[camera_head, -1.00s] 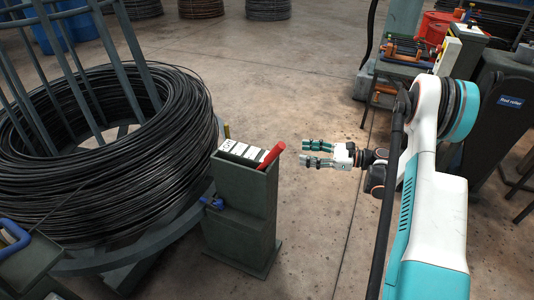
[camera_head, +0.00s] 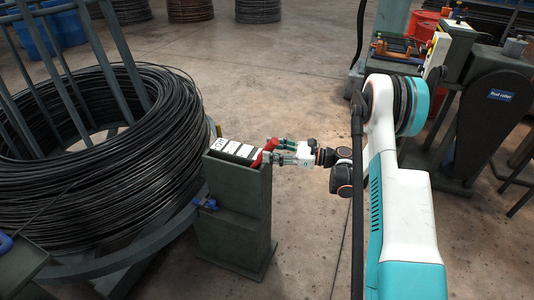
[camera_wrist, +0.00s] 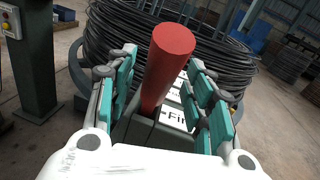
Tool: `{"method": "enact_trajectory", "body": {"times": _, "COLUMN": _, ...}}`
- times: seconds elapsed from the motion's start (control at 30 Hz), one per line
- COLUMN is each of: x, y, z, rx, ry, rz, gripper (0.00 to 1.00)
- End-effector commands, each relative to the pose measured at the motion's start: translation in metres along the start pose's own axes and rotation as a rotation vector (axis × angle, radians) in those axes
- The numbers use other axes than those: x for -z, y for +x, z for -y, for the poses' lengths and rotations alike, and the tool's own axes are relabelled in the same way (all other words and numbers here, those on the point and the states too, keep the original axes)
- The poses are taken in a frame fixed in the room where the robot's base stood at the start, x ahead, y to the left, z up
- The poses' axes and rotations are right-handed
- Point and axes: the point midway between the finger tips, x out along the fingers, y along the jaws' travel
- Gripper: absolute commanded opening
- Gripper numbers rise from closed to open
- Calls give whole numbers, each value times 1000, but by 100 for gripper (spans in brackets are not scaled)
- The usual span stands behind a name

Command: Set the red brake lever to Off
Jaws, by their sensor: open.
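The red brake lever (camera_head: 262,153) leans to the right out of the top of a dark green post (camera_head: 236,213). It stands at the right end of a row of white label plates (camera_head: 234,149). My gripper (camera_head: 271,150) is at the lever, with its fingers open. In the wrist view the lever (camera_wrist: 168,66) rises between the two open fingers (camera_wrist: 160,95), apparently apart from both.
A large coil of black wire (camera_head: 100,150) on a stand fills the left. A machine marked "Rod roller" (camera_head: 485,120) stands at the right. Open concrete floor lies behind and between them.

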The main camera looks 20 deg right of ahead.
Motion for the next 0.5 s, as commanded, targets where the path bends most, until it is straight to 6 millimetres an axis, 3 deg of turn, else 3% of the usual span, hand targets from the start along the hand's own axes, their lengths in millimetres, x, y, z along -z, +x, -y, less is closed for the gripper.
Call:
{"method": "enact_trajectory", "body": {"times": 0.2, "x": 0, "y": 19, "z": 0, "rx": 0, "ry": 0, "rz": 0, "gripper": 48}}
{"method": "enact_trajectory", "body": {"times": 0.5, "x": 0, "y": 21, "z": 0, "rx": 0, "ry": 0, "rz": 0, "gripper": 48}}
